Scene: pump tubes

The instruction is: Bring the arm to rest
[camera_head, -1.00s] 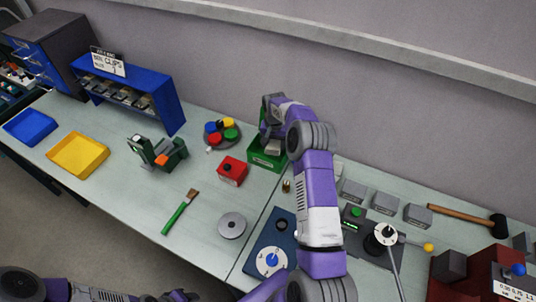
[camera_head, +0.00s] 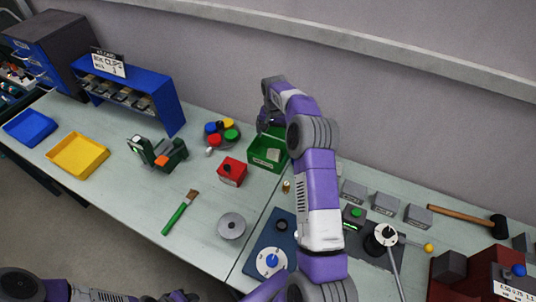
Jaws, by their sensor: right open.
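My right arm reaches up the middle of the view, over the workbench. Its gripper (camera_head: 266,122) hangs by the back left edge of the green bin (camera_head: 262,163) and is open, with nothing seen between its fingers. A pale grey block (camera_head: 273,154) lies in the green bin. My left arm (camera_head: 95,291) lies low at the bottom left, in front of the bench. Its fingertips are not clearly shown.
A red box (camera_head: 232,171) and a disc of coloured caps (camera_head: 221,133) stand left of the bin. Grey blocks (camera_head: 386,203), a lever device (camera_head: 386,234) and a hammer (camera_head: 470,217) lie right of my arm. A brush (camera_head: 180,212) and a round weight (camera_head: 232,226) lie on open bench.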

